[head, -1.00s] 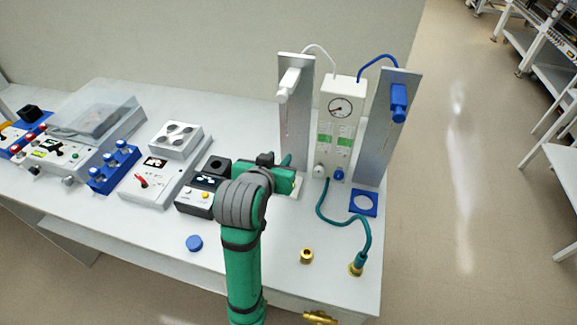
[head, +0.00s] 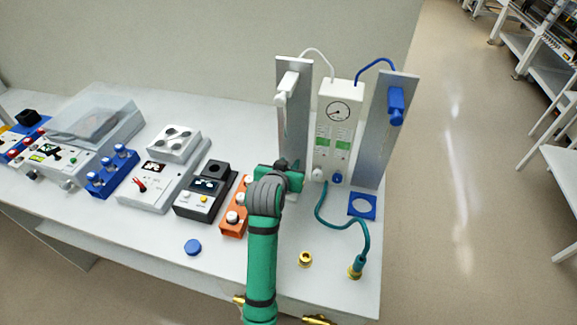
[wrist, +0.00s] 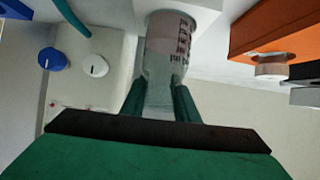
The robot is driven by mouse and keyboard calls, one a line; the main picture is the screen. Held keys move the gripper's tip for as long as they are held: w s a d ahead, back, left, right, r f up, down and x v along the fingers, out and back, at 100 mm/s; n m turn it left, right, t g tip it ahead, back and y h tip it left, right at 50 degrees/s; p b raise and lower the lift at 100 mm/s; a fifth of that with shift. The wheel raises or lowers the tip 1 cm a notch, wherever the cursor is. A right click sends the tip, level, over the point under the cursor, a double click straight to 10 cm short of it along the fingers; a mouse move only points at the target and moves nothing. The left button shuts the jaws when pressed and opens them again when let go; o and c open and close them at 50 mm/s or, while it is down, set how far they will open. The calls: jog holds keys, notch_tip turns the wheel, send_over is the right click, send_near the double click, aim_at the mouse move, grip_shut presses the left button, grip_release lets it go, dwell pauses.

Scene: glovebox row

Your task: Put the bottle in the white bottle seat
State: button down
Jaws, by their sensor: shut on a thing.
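The bottle (wrist: 168,45) is clear with dark print on a pale label. In the wrist view it is between the two green fingers of my gripper (wrist: 160,103), which is shut on it. A pale grey-white piece (wrist: 190,14) shows at the bottle's far end; I cannot tell if it is the white seat or whether the bottle touches it. In the head view my gripper (head: 284,177) is low in front of the left metal stand (head: 297,130), below the white nozzle (head: 286,85). It hides the bottle and most of the stand's foot, where the white seat cannot be made out.
The white gauge box (head: 338,125) stands just right of my gripper. The blue ring seat (head: 351,212) and teal hose (head: 366,236) are further right. An orange block with knobs (head: 234,206) is close on the left. A blue cap (head: 193,247) lies in front.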

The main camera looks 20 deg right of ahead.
jog(key=shift+f, duration=0.35)
jog(key=c, duration=1.4)
grip_release()
jog(key=shift+f, duration=0.1)
jog(key=v, duration=1.2)
